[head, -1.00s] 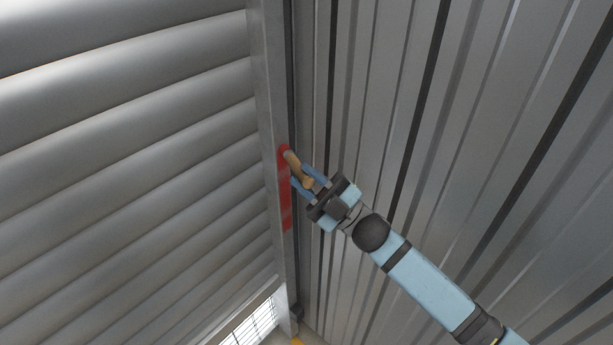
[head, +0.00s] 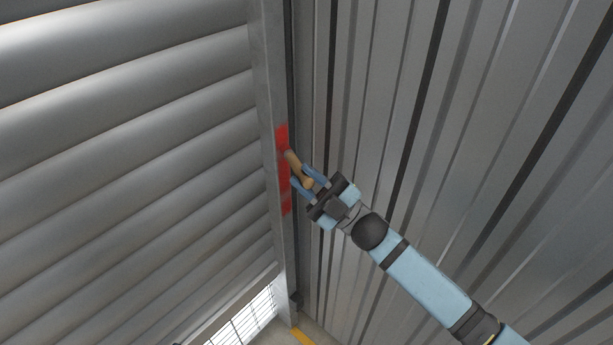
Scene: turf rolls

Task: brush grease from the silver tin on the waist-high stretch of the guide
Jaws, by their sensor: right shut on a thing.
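The guide (head: 268,75) is a grey metal upright between the slatted shutter and the ribbed wall. A red stretch of grease (head: 282,138) shows on it, patchy toward its lower end. My right gripper (head: 305,182) is shut on a brush with a tan wooden handle (head: 294,163). The brush's far end meets the red stretch; its bristles cannot be made out. The silver tin and my left gripper are not in view.
A grey slatted roller shutter (head: 130,150) fills the left. A ribbed metal wall (head: 450,130) stands close on the right. A pale grid (head: 245,322) and a yellow floor strip (head: 302,336) show at the bottom.

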